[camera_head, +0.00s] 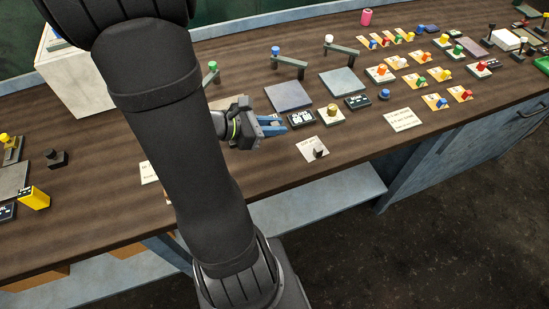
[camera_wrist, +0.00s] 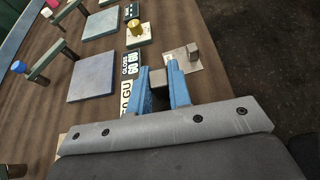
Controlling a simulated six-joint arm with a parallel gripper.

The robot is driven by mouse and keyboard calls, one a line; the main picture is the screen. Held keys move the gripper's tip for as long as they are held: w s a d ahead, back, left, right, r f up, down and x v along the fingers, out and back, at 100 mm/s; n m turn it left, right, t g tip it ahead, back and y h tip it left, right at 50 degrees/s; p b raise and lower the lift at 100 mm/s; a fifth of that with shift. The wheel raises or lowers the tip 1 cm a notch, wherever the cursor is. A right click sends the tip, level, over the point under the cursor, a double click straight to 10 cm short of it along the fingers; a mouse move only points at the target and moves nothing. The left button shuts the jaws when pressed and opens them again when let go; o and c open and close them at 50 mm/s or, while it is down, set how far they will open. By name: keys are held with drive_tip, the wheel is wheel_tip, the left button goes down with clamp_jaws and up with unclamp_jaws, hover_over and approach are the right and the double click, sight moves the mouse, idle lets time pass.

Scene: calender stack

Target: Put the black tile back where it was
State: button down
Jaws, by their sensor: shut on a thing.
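My gripper (camera_head: 272,125) is low over the middle of the bench, and its blue fingers also show in the wrist view (camera_wrist: 159,68). A dark piece (camera_wrist: 160,101) sits between the fingers; I take it to be the black tile, but most of it is hidden. In the head view the fingers hide it. A pale card (camera_head: 306,145) with a small grey block (camera_head: 319,152) on it lies just beyond the fingertips, toward the front edge. I cannot tell from the pictures where the tile was before.
A gloss meter (camera_head: 302,118) with a display stands close beside the fingers, next to a block with a gold knob (camera_head: 333,114). Grey plates (camera_head: 288,96) (camera_head: 344,82) lie behind. Several small coloured pieces fill the right side. A written card (camera_head: 403,119) lies near the front edge.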

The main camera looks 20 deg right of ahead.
hover_over(276, 170)
drive_tip(key=shift+f, duration=4.15)
drive_tip(key=shift+f, duration=0.1)
drive_tip(key=c, duration=1.3)
unclamp_jaws()
drive_tip(key=shift+w+a+r, duration=0.1)
drive_tip(key=shift+a+r, duration=0.2)
drive_tip(key=shift+a, duration=0.15)
drive_tip(key=shift+v, duration=5.5)
